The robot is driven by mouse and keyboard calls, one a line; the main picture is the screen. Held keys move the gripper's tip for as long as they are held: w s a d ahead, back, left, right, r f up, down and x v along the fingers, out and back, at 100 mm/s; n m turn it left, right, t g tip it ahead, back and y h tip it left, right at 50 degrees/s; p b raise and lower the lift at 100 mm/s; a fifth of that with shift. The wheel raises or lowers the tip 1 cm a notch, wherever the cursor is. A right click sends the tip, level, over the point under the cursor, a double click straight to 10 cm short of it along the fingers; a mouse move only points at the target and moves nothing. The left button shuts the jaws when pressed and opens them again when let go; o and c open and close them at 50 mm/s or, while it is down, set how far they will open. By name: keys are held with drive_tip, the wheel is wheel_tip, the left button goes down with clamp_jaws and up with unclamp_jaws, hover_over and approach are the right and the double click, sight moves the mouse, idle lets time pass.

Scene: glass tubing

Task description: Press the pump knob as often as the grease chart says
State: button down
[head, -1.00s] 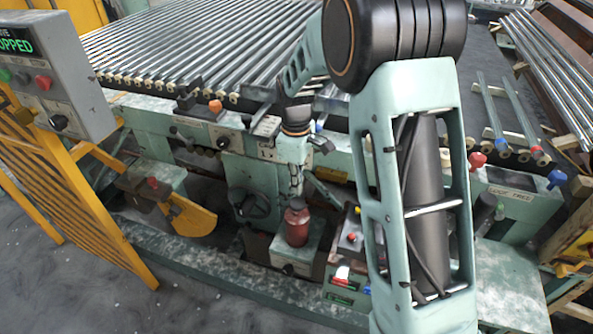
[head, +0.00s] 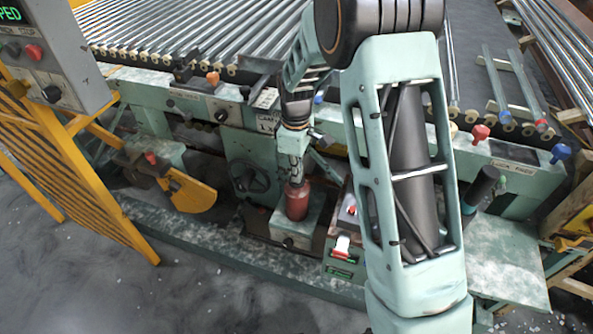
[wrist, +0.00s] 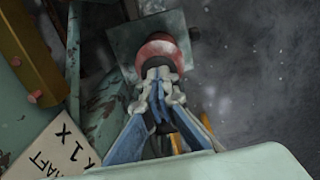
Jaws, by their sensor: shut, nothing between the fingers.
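The red pump (head: 297,203) stands upright on a green pedestal. Its top is hidden behind my gripper (head: 296,181) in the head view. In the wrist view the red pump (wrist: 158,47) lies straight beyond the tips of my gripper (wrist: 160,72). My fingers are together with nothing between them, right over the pump's top. They seem to touch it; I cannot tell how far the knob is down. A pale lettered card (wrist: 48,148) shows in the wrist view, cut off by the edge, with "AFT" and "1X" legible. A lettered plate, perhaps the same one, shows small on the machine (head: 267,125).
A handwheel (head: 249,178) and a yellow guard (head: 190,192) are left of the pump. Glass tubes (head: 200,35) lie on the machine behind. A yellow fence (head: 85,190) stands at left.

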idle(0.3)
wheel_tip(320, 180, up, 14)
drive_tip(key=p, duration=0.3)
drive_tip(key=shift+p, duration=0.35)
idle(0.5)
